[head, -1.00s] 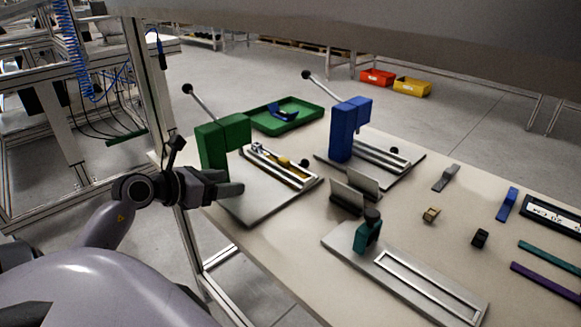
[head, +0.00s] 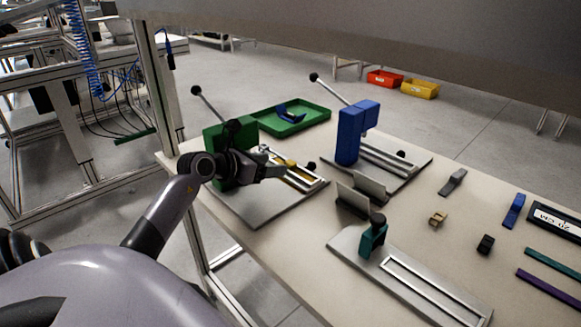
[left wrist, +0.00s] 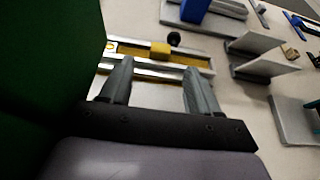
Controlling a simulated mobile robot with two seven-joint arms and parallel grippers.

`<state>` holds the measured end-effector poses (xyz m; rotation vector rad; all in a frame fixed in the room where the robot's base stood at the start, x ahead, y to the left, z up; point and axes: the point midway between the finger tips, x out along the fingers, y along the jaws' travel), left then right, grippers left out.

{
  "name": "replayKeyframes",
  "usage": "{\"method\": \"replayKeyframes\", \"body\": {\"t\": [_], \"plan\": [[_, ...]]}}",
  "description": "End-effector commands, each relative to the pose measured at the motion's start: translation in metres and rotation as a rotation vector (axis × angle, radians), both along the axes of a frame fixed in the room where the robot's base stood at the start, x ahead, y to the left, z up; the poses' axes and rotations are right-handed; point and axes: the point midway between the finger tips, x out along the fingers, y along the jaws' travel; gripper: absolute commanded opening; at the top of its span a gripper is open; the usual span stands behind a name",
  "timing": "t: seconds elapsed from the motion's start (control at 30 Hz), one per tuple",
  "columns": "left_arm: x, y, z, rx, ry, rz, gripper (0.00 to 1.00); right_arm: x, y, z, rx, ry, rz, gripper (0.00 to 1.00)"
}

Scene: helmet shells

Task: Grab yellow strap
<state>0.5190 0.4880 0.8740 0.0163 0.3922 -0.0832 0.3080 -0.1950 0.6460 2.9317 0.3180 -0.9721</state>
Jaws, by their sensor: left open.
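The yellow strap (head: 300,181) lies in the metal channel of the fixture with the green press (head: 217,140). In the left wrist view the strap (left wrist: 184,59) runs across the picture beyond my fingertips, with a yellow block (left wrist: 160,48) and a dark round knob near it. My left gripper (head: 275,171) is beside the green press at the near end of the channel. In the left wrist view its two fingers (left wrist: 157,72) are spread apart, with nothing between them, pointing at the channel. Part of the strap is hidden behind the gripper in the head view. My right gripper is not seen.
A blue press fixture (head: 350,138) stands to the right, and a green tray (head: 310,117) with a blue part lies behind. A grey two-plate stand (head: 352,198) and a teal-handled fixture (head: 373,238) are nearer. Loose small parts and straps lie at right.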

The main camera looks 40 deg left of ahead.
Motion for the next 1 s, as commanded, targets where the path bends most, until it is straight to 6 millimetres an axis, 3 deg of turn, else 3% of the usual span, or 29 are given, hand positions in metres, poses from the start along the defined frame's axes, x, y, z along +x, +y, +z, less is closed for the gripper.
{"method": "replayKeyframes", "body": {"t": [0.17, 0.53, 0.87, 0.93, 1.0], "plan": [[0.009, -0.001, 0.001, -0.001, -0.001, -0.001, 0.62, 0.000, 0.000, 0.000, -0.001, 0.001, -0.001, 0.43], [0.051, -0.004, -0.017, -0.002, -0.001, 0.000, 0.62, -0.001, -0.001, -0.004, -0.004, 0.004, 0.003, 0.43], [0.055, -0.005, -0.019, 0.001, 0.001, -0.001, 0.62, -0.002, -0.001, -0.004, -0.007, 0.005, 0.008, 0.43], [0.055, -0.005, -0.019, 0.001, 0.001, -0.001, 0.45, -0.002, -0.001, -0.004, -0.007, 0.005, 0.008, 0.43], [0.055, -0.005, -0.019, 0.001, 0.001, -0.001, 0.23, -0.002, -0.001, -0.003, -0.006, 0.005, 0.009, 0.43]]}}
